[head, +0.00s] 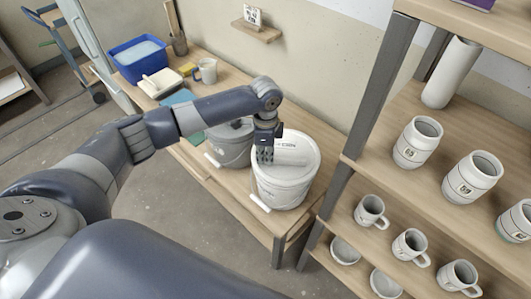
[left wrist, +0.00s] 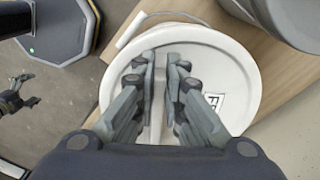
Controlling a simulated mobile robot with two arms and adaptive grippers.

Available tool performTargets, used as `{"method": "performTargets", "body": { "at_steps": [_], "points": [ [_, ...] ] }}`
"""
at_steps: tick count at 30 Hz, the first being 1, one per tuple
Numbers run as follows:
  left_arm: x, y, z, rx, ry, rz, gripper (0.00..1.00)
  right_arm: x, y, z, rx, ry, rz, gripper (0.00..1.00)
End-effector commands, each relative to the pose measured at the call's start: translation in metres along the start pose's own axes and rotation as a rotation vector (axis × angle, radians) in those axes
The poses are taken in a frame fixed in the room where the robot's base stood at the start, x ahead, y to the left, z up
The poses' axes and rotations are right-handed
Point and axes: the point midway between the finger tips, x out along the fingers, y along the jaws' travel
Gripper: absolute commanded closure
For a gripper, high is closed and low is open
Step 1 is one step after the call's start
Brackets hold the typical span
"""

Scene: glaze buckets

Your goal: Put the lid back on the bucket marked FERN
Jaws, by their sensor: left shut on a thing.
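My left gripper (head: 266,156) is above the white bucket (head: 281,188), which stands near the front edge of the bench. In the left wrist view the left gripper (left wrist: 160,68) is shut on the raised ridge of a round white lid (left wrist: 225,65). The lid lies over the bucket's top; I cannot tell whether it is fully seated. A label (left wrist: 213,102) on the white top is partly hidden by a finger and seems to begin with "FE". My right gripper (left wrist: 24,92) shows small at the left of the wrist view, fingers apart and empty.
A grey bucket (head: 231,150) stands close on the left. Further back on the bench (head: 225,85) are a blue tub (head: 139,57), a mug (head: 206,70) and a yellow sponge (head: 187,69). A shelf rack with jars (head: 417,142) and mugs (head: 370,211) stands close on the right.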

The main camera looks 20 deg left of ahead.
Motion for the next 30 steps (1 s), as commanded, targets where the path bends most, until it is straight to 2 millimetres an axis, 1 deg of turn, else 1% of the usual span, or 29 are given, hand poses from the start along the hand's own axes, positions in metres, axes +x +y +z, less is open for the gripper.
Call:
{"method": "performTargets", "body": {
  "at_steps": [6, 7, 8, 9, 10, 17, 18, 19, 21, 30],
  "points": [
    [0.0001, -0.0001, -0.0002, 0.000, 0.000, 0.000, 1.00, 0.0002, 0.0002, -0.0001, 0.000, 0.000, 0.000, 0.06],
    [0.0001, -0.0001, -0.0002, 0.000, 0.000, 0.000, 0.88, 0.0002, 0.0002, -0.0001, 0.000, 0.000, 0.000, 0.06],
    [0.0001, 0.0000, -0.0002, 0.000, 0.000, 0.000, 0.81, 0.0002, 0.0002, -0.0001, 0.000, 0.000, 0.000, 0.06],
    [0.0001, 0.0000, -0.0001, 0.000, 0.000, 0.000, 0.72, 0.0002, 0.0002, -0.0001, 0.000, 0.000, 0.000, 0.06],
    [0.0001, 0.0000, -0.0001, 0.000, 0.000, 0.000, 0.66, 0.0002, 0.0002, -0.0001, 0.000, 0.000, 0.000, 0.06],
    [0.0001, 0.0000, 0.0000, 0.000, 0.000, 0.000, 0.66, 0.0002, 0.0001, -0.0002, 0.000, 0.000, 0.000, 0.06],
    [0.0004, 0.0002, 0.0001, 0.000, -0.001, 0.000, 0.62, 0.0003, 0.0001, -0.0002, 0.000, 0.000, 0.000, 0.06],
    [0.0004, 0.0002, 0.0002, 0.000, -0.001, 0.001, 0.55, 0.0003, 0.0001, -0.0002, 0.000, 0.000, 0.000, 0.06],
    [0.0004, 0.0002, 0.0002, 0.000, -0.001, 0.001, 0.46, 0.0003, 0.0000, -0.0003, 0.000, 0.000, 0.000, 0.06],
    [0.0001, 0.0002, 0.0002, 0.000, -0.001, 0.000, 0.46, 0.0000, -0.0002, -0.0003, 0.000, 0.000, 0.000, 0.06]
  ]
}}
